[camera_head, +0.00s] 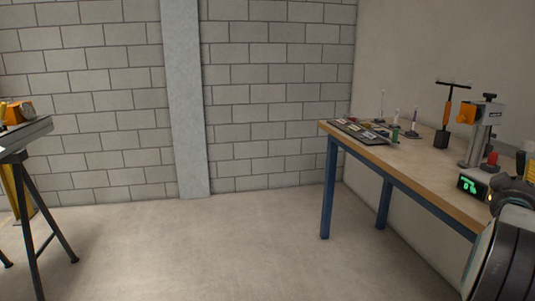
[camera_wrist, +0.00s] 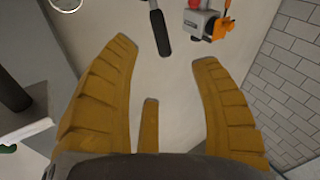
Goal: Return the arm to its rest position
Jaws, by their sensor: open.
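My gripper (camera_wrist: 163,50) shows in the wrist view with its ribbed yellow-brown fingers spread apart. Nothing is held between them. A third, shorter yellow piece stands between the two long fingers. In the head view, part of my arm (camera_head: 503,255) shows at the lower right corner, in front of the workbench's near end. The fingers cannot be made out there.
A wooden workbench (camera_head: 405,165) with blue legs stands at the right. It carries a dark tray (camera_head: 358,132), an orange-grey stand device (camera_head: 486,125) and small tools. A trestle table (camera_head: 28,135) is at the left. The floor (camera_head: 200,250) between them is clear.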

